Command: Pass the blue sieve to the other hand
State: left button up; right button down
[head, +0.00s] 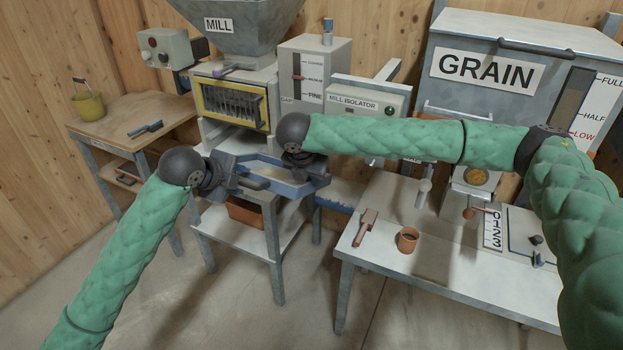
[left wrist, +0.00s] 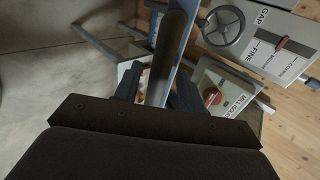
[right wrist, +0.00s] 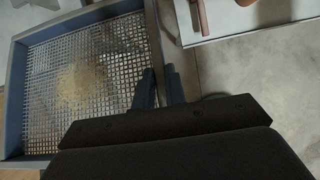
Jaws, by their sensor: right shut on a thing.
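The blue sieve (head: 268,162) is held level in front of the mill, a rectangular blue frame with wire mesh. In the right wrist view its mesh (right wrist: 45,95) carries a small pile of pale grain (right wrist: 82,82). My right gripper (head: 305,172) is shut on the sieve's right side; its fingers (right wrist: 160,88) pinch the rim. My left gripper (head: 236,182) is at the sieve's left end. In the left wrist view its fingers (left wrist: 157,82) stand apart on either side of a dark bar of the sieve (left wrist: 172,50). Contact there is hard to tell.
The mill (head: 232,100) stands behind, on a stand with an orange-brown bin (head: 244,212) below. A wooden bench (head: 128,120) with a yellow bucket (head: 88,106) is at left.

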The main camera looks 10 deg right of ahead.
dwell(0.3)
pick_arm(q)
jog(key=v, duration=1)
jog(key=s+d+f+n+g, duration=0.1)
jog(key=s+f+n+g, duration=0.1)
jog(key=s+f, duration=1)
jog(key=s+d+f+n+g, duration=0.25)
jog(key=s+f, duration=0.55)
jog(key=f, duration=0.9)
jog(key=s+f+n+g, duration=0.3)
jog(key=s+f, duration=0.6)
jog(key=f, duration=0.5)
jog(key=s+a+f+n+y, duration=0.1)
jog(key=s+a+f+n, duration=0.15)
jog(key=s+f, duration=0.35)
jog(key=s+a+f+n+y, duration=0.1)
jog(key=s+a+f+n, duration=0.1)
jog(key=s+f+n, duration=0.35)
jog(key=w+a+f+n+t+y, duration=0.1)
jog(key=w+a+f+n+y, duration=0.2)
jog(key=a+f+n, duration=0.3)
jog(key=shift+w+a+n, duration=0.3)
jog(key=shift+a+n, duration=0.3)
jog(key=shift+n, duration=0.65)
